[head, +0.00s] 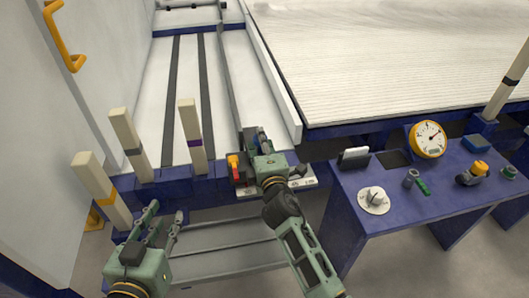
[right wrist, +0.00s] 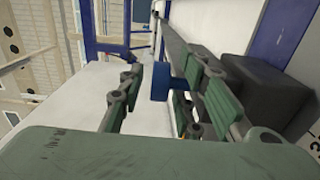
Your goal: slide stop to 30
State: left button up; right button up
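The stop appears to be the dark block with yellow and red parts (head: 236,170) beside a pale scale strip (head: 303,183) on the blue front beam. My right gripper (head: 256,131) is over the beam, just right of these parts, and partly hides the stop and scale. In the right wrist view its fingers (right wrist: 165,95) are apart, with a blue piece (right wrist: 160,82) seen between them and a dark block (right wrist: 265,92) to the right. I cannot tell whether they touch either. The stop's reading is not legible. My left gripper (head: 167,211) is open and empty, low at the left.
Cream posts (head: 190,135) with coloured bands stand along the beam at left. A blue side table (head: 390,195) at right holds a yellow dial gauge (head: 428,139), a dark display (head: 354,157), a white disc (head: 374,200) and small tools. A grey rail (head: 228,80) runs backward.

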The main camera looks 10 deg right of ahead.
jog(key=s, duration=1.1)
jog(key=shift+d, duration=0.15)
